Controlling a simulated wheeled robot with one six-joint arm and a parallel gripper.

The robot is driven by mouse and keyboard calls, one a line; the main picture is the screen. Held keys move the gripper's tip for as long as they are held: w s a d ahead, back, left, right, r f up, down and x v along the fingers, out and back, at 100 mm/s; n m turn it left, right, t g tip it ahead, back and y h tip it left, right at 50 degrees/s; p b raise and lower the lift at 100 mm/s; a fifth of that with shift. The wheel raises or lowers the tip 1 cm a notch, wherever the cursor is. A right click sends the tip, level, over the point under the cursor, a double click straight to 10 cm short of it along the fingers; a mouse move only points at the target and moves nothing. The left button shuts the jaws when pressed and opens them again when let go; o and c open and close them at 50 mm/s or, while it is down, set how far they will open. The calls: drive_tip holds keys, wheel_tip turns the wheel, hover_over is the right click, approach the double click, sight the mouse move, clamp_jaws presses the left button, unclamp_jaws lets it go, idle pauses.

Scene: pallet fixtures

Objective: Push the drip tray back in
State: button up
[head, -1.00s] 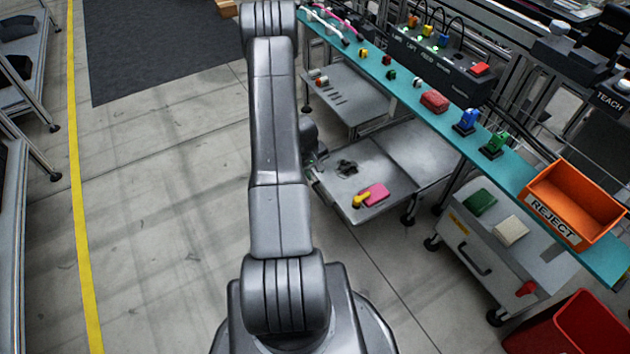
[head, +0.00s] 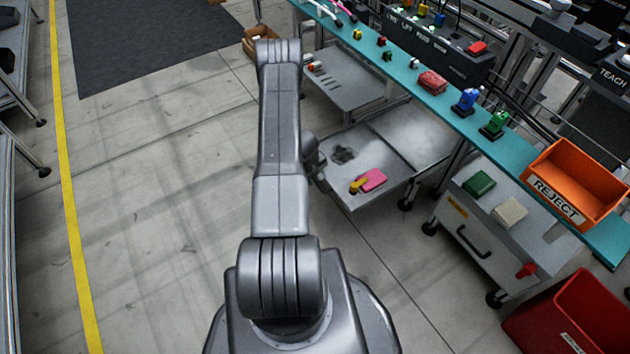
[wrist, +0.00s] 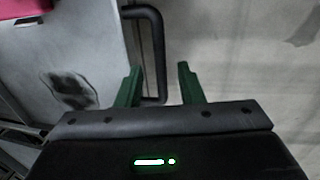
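The drip tray (head: 385,165) is a flat grey metal tray standing out from under the teal bench in the head view. It has a dark stain and bears a pink block (head: 373,180) with a yellow item beside it. In the wrist view the tray (wrist: 95,45) fills the upper left, and its black bar handle (wrist: 157,55) juts out to its right. My gripper (wrist: 159,66) has two green fingers, apart, with the handle bar showing between them, nearer the left finger. I see no grip on it; depth is unclear.
The teal bench (head: 405,75) runs above the tray, with an orange REJECT bin (head: 557,200) on its near end. A grey wheeled cabinet (head: 500,225) and a red bin (head: 570,325) stand at right. Another grey shelf (head: 345,80) is beyond. The floor at left is clear.

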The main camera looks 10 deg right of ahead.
drive_tip(key=shift+d+f, duration=0.1)
drive_tip(key=shift+f, duration=0.7)
clamp_jaws()
drive_tip(key=shift+w+d, duration=0.1)
drive_tip(key=shift+d, duration=0.05)
